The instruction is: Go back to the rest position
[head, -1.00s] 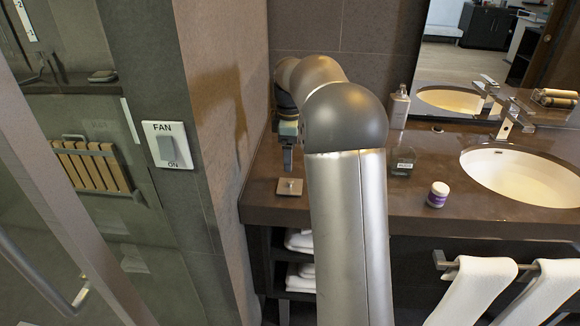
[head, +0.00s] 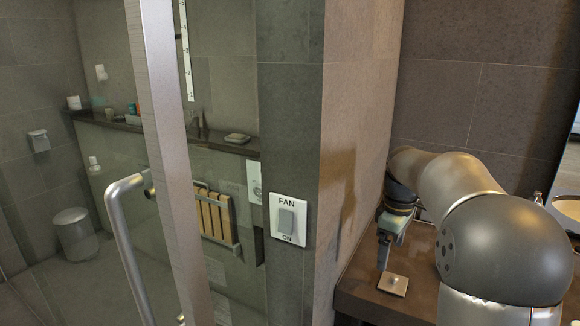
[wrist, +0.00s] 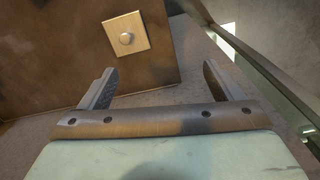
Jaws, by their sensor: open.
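My gripper (head: 384,254) hangs pointing down above the left end of the brown vanity counter (head: 357,281), beside the tiled wall. In the wrist view my gripper (wrist: 158,88) is open, its two dark fingers spread wide with nothing between them. A small square beige plate with a round knob (head: 393,284) lies on the counter just to the right of the fingertips in the head view. It also shows at the top of the wrist view (wrist: 126,34), beyond the fingers and apart from them.
A wall switch panel marked FAN (head: 288,220) is on the pillar left of the counter. A glass door with a metal handle (head: 127,240) stands further left. The tiled wall (head: 350,150) is close to my gripper's left. A basin edge (head: 568,207) shows at the far right.

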